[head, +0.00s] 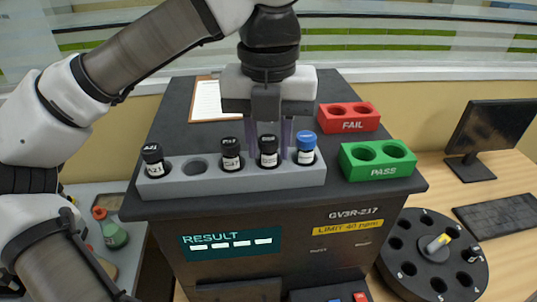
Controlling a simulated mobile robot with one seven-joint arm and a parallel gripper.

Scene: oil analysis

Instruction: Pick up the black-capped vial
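Three black-capped vials stand upright in a grey rack on top of the analyser: one at the left end (153,160), one in the middle (231,156) and one to its right (268,152). A blue-capped vial (305,149) stands at the rack's right end. The grey rack (235,188) has one empty hole between the left and middle black-capped vials. My gripper (269,140) points down at the rack, its fingers apart on either side of the right-hand black-capped vial. I cannot tell whether the fingers touch it. The right finger is close to the blue-capped vial.
A red FAIL block (348,117) and a green PASS block (378,163), each with two holes, stand right of the rack. A clipboard (207,100) lies behind. A black carousel (432,270), monitor (497,130) and keyboard (500,226) are on the desk at right.

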